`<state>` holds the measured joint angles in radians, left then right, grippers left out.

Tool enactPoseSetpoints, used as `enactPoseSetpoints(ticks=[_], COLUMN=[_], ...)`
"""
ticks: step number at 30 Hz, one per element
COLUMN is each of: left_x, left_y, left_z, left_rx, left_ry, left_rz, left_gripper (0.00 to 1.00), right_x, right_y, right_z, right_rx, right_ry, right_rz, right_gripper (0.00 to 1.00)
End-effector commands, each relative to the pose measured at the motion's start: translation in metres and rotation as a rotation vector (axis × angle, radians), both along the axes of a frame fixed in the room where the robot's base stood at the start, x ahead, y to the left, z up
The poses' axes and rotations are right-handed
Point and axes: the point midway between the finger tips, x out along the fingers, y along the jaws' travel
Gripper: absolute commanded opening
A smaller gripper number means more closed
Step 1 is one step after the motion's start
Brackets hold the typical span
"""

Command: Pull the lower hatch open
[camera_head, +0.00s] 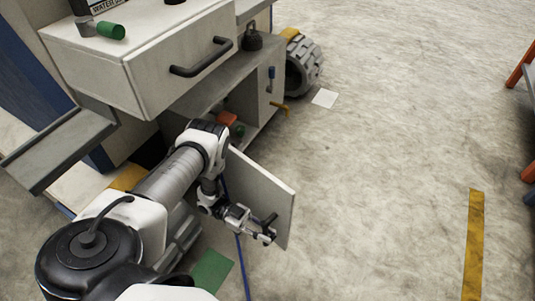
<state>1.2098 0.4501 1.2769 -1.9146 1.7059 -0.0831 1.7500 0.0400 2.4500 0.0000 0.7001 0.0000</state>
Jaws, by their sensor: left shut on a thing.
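The lower hatch (272,190) is a pale flat door that stands swung outward from the lower part of the cabinet (135,62). My left arm reaches down from the lower left, and my left gripper (268,234) is at the hatch's near, lower part. It is shut on the hatch's handle, which is mostly hidden by the fingers. Behind the hatch, the lower compartment shows a small orange item (227,118) and a green item (238,130). My right gripper is not in view.
A drawer with a dark handle (202,57) juts out above the hatch. A treaded wheel (304,66) stands at the back. A green patch (212,270) and a yellow stripe (473,240) mark the floor. The floor right of the hatch is clear.

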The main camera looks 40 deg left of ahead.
Motion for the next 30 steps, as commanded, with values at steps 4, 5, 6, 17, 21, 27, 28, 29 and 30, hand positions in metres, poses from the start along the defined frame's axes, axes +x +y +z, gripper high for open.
enactPoseSetpoints(ticks=[4,5,6,17,21,27,28,29,30], left_x=[0.0,0.0,0.0,0.0,-0.001,-0.005,-0.006,-0.006,-0.007], left_y=[0.0,0.0,0.0,0.003,0.02,0.058,0.063,0.067,0.071], left_z=[0.0,0.0,0.0,0.0,-0.001,-0.001,-0.001,-0.001,-0.001], left_rx=[0.001,0.001,0.001,0.001,0.003,0.003,0.003,0.003,0.002], left_ry=[0.001,0.001,0.001,-0.001,-0.002,0.0,0.0,-0.001,0.001], left_rz=[0.0,0.001,0.001,0.002,0.005,0.003,0.003,0.003,0.003], left_gripper=[0.0,0.28,0.42,0.43,0.43,0.43,0.43,0.43,0.43], right_x=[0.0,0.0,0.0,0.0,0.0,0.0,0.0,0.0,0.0], right_y=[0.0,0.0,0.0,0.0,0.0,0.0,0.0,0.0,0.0], right_z=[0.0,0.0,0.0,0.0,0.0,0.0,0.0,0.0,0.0], right_rx=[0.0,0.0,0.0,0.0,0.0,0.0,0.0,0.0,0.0], right_ry=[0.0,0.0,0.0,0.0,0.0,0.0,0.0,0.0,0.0], right_rz=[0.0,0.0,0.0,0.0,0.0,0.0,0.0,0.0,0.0], right_gripper=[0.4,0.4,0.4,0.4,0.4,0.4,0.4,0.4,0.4])
